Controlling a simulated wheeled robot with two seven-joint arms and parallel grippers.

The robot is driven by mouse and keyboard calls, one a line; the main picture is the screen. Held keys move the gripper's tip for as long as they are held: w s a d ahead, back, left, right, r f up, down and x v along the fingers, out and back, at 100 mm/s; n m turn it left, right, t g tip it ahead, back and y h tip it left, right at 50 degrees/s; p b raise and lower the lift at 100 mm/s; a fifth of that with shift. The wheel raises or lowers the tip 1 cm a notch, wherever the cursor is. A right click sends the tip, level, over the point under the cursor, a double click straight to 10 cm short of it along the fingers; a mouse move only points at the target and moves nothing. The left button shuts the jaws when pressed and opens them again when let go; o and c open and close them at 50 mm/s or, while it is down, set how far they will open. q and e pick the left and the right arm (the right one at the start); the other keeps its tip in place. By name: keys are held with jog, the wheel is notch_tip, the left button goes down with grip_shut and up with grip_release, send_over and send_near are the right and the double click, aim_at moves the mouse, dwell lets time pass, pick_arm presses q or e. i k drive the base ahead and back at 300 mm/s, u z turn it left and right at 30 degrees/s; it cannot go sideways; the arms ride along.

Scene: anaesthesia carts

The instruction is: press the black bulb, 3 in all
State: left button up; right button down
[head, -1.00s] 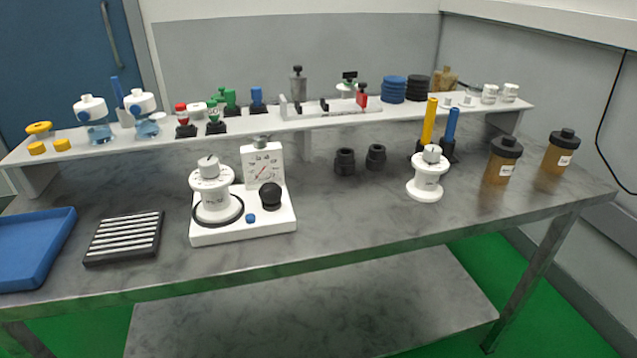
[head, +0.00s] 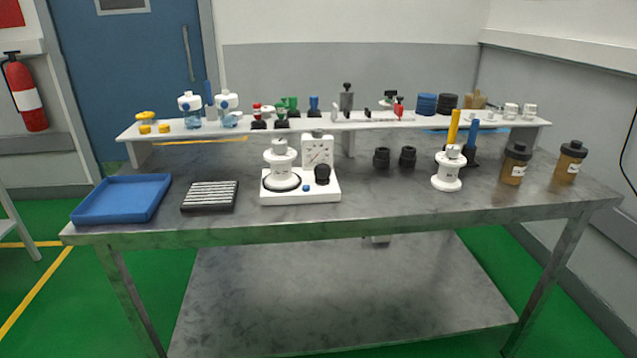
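The black bulb (head: 322,174) is a round black ball on the right part of a white base unit (head: 300,197) on the grey table. A white gauge panel (head: 317,151) with a dial stands upright behind it. A white knobbed cylinder (head: 281,165) stands at the left of the same base, inside a dark ring. A small blue knob (head: 306,188) sits between them at the front. Neither of my grippers shows in the head view, and nothing touches the bulb.
A blue tray (head: 122,199) and a black ribbed block (head: 209,196) lie left of the unit. A white spool-shaped part (head: 448,169) and brown jars (head: 515,163) stand right. A raised white shelf (head: 350,124) with many small parts runs behind. The table front is clear.

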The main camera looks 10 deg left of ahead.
aim_at(321, 171)
jog(key=u, duration=0.85)
jog(key=i, duration=0.45)
